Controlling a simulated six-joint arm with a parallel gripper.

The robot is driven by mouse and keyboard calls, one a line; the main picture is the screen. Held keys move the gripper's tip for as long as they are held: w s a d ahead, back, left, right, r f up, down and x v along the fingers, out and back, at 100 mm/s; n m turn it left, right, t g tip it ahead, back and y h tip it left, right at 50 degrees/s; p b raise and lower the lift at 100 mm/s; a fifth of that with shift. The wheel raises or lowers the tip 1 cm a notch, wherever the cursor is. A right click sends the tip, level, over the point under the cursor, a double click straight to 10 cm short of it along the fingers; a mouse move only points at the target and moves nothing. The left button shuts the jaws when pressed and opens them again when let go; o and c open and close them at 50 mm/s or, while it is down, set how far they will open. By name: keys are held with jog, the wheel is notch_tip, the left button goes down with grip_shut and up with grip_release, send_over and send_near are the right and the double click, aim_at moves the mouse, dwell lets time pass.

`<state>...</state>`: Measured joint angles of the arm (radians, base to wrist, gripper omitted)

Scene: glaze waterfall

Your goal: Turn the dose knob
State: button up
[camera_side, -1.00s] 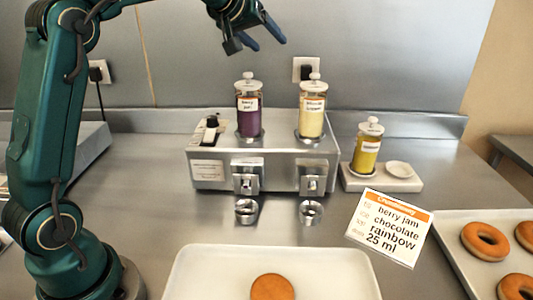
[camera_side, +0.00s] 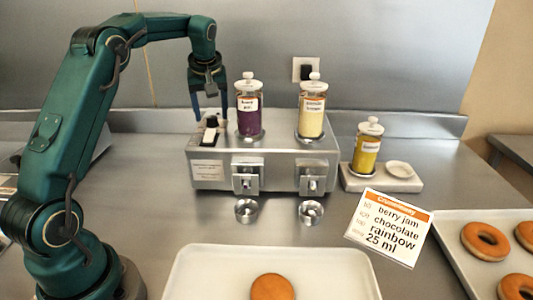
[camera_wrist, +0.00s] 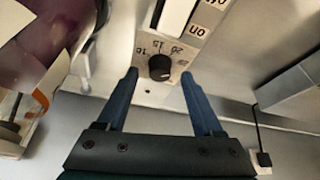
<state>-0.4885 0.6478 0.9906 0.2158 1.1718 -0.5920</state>
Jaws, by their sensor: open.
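The dose knob (camera_wrist: 160,67) is a small black round knob on a pale panel, with printed numbers in an arc around it; 10, 15 and 20 can be made out. Which number it points to is not clear. It also shows as a dark spot at the machine's back left in the side view (camera_side: 211,121). My gripper (camera_side: 210,115) points down over that corner, and its blue fingers are open. In the wrist view my gripper (camera_wrist: 160,75) has its fingertips on either side of the knob, apart from it. The order card (camera_side: 391,227) reads berry jam, chocolate, rainbow, 25 ml.
A white switch (camera_wrist: 176,15) sits beside the knob. The purple jar (camera_side: 249,115) stands close to the right of my gripper, with a pale yellow jar (camera_side: 312,112) beyond. A white tray (camera_side: 190,270) with a doughnut (camera_side: 272,287) lies in front.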

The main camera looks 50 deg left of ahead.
jog(key=shift+w+a+f, duration=0.1)
jog(key=shift+a+f, duration=0.05)
jog(key=shift+f, duration=0.25)
grip_shut()
jog(key=shift+m+t+h, duration=0.3)
jog(key=shift+m+t, duration=0.3)
jog(key=shift+m, duration=0.9)
grip_release()
jog(key=shift+v, duration=2.6)
jog(key=shift+r, duration=0.1)
